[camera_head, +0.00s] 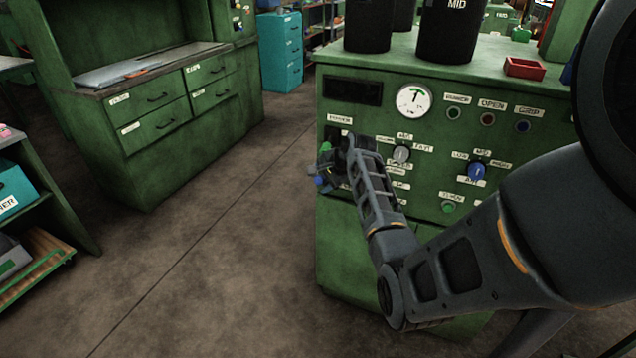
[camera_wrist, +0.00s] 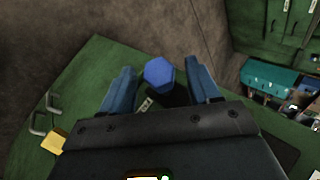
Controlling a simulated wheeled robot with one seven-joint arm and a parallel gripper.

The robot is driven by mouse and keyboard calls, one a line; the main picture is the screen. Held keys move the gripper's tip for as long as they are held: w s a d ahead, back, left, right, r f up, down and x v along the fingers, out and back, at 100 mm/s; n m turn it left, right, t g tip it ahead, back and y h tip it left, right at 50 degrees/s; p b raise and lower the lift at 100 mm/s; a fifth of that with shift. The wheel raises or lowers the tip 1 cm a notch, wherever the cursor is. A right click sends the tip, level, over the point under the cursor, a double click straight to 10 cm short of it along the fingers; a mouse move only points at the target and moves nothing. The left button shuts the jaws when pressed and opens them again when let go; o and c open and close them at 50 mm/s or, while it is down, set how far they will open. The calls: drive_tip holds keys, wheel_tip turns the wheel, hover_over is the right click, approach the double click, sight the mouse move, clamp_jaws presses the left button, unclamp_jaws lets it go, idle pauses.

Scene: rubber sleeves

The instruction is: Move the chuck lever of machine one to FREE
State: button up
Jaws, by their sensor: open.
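The green machine (camera_head: 345,245) stands on the right in the head view, its front panel full of dials, lamps and labels. My gripper (camera_head: 325,178) is at the left edge of that panel, its jaws small and partly hidden by my wrist. In the wrist view a blue six-sided knob (camera_wrist: 159,73), which looks like the lever's end, lies between the two blue fingers of my gripper (camera_wrist: 160,65). The fingers are open, with a gap on each side of the knob. The lever's shaft and its FREE label cannot be made out.
A blue selector knob (camera_head: 477,171) and a grey knob (camera_head: 401,153) sit on the panel right of my gripper. A round gauge (camera_head: 413,99) is above. A red tray (camera_head: 525,67) rests on top. The floor (camera_head: 215,215) left of the machine is clear.

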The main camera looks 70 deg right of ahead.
drive_tip(key=shift+x, duration=1.55)
clamp_jaws()
